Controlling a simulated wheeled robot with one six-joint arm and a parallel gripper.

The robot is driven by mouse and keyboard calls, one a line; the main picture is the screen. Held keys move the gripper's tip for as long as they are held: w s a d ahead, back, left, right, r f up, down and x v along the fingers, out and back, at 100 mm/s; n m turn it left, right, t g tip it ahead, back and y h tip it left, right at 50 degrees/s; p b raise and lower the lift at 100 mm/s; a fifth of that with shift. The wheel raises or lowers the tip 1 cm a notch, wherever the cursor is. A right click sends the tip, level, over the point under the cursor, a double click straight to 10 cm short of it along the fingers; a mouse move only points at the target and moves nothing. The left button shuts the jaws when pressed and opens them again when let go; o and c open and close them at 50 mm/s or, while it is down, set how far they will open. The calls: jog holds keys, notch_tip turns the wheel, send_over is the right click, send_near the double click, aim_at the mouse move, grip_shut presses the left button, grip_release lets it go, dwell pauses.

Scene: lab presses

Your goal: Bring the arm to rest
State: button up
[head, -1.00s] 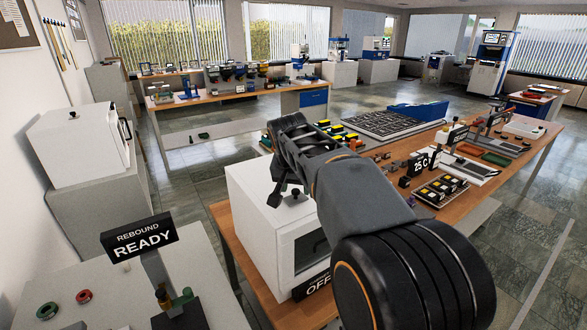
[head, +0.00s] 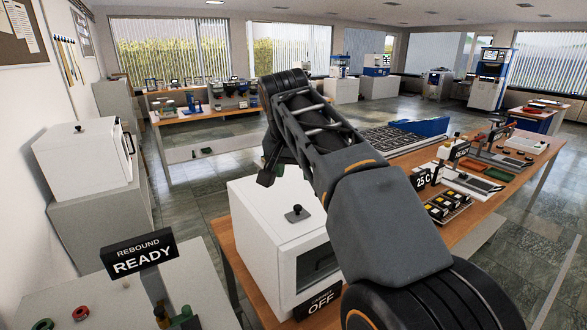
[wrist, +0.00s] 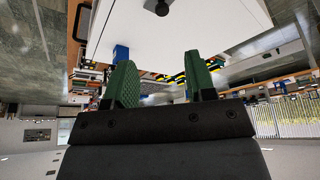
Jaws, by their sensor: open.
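My arm reaches up and left across the middle of the head view. My gripper (head: 268,176) hangs at its far end, pointing down, above and behind the white oven box on the bench. In the wrist view my gripper (wrist: 160,80) shows two green ribbed fingers standing apart. Nothing is between the fingers. The white oven box (head: 262,220) has a black knob on top and an OFF sign at its front. Its top also shows at the upper edge of the wrist view (wrist: 195,22). The gripper does not appear to touch it.
The wooden bench (head: 468,212) runs right, with trays, samples and a 25 C sign (head: 423,180). At front left stands a REBOUND READY sign (head: 139,255). A second white oven (head: 82,158) sits on a grey cabinet at left. Open floor (head: 188,178) lies between the benches.

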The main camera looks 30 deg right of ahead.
dwell(0.4)
jog(key=s+a+f+n+y, duration=0.1)
jog(key=s+a+f+n, duration=0.1)
jog(key=s+f, duration=0.2)
jog(key=s+a+f+n+y, duration=0.1)
jog(key=s+a+f+n, duration=0.2)
jog(key=f, duration=0.7)
jog(key=s+a+f+n+t, duration=0.1)
jog(key=s+a+f+n, duration=0.1)
jog(key=s+f, duration=0.4)
notch_tip(320, 180, down, 2)
jog(key=shift+s+a+n+y, duration=0.15)
jog(key=shift+a+n+y, duration=0.15)
jog(key=shift+y, duration=0.1)
dwell(0.4)
